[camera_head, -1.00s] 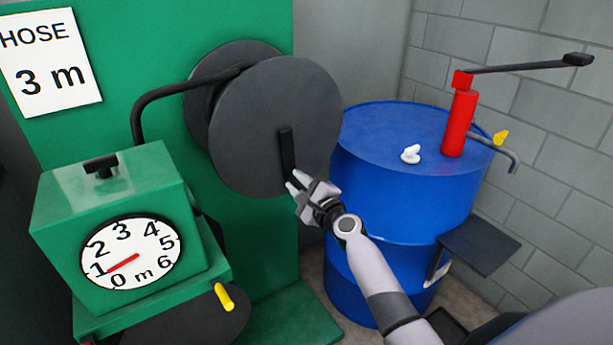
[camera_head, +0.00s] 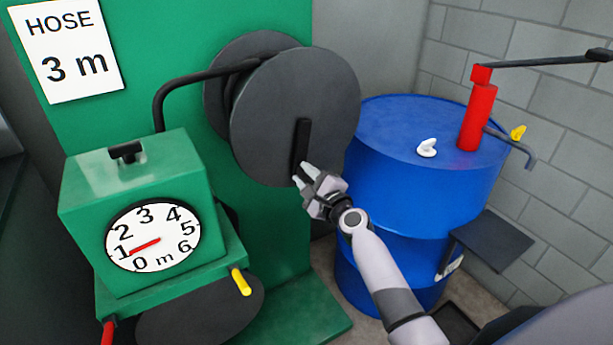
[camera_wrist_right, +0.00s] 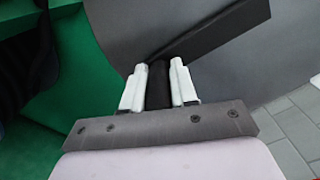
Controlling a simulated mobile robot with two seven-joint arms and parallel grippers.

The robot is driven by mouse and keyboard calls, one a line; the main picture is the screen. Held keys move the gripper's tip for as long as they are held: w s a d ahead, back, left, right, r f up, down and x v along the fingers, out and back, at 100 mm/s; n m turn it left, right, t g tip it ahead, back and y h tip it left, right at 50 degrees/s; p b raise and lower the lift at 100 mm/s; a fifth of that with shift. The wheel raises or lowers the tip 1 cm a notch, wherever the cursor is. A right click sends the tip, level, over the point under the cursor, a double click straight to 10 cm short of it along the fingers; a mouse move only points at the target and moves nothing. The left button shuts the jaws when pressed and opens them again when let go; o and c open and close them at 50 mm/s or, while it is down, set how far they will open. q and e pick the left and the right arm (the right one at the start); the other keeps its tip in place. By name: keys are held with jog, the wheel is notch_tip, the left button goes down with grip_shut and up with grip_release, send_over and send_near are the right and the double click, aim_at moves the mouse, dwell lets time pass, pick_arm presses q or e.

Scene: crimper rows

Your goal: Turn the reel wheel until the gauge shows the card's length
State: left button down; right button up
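The white card (camera_head: 70,40) on the green panel reads "HOSE 3 m". The round gauge (camera_head: 168,253) on the green box runs from 0 to 6 m, and its red needle (camera_head: 146,246) points close to the 1. The reel wheel (camera_head: 265,130) is a large dark grey disc with a black crank arm (camera_head: 302,142), which hangs downward and leans slightly left. My right gripper (camera_head: 307,181) is at the arm's lower end. In the right wrist view, its white fingers (camera_wrist_right: 159,85) are closed around a black handle (camera_wrist_right: 158,92). My left gripper is not seen.
A blue drum (camera_head: 400,215) with a red pump (camera_head: 478,118) and long black lever (camera_head: 545,61) stands right of the wheel. A yellow handle (camera_head: 241,282) juts out below the gauge box, by a dark disc (camera_head: 200,318). A black pipe (camera_head: 190,86) passes behind the wheel.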

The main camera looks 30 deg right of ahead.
jog(key=o, duration=0.4)
jog(key=s+p, duration=0.1)
jog(key=s, duration=0.6)
jog(key=shift+d, duration=0.2)
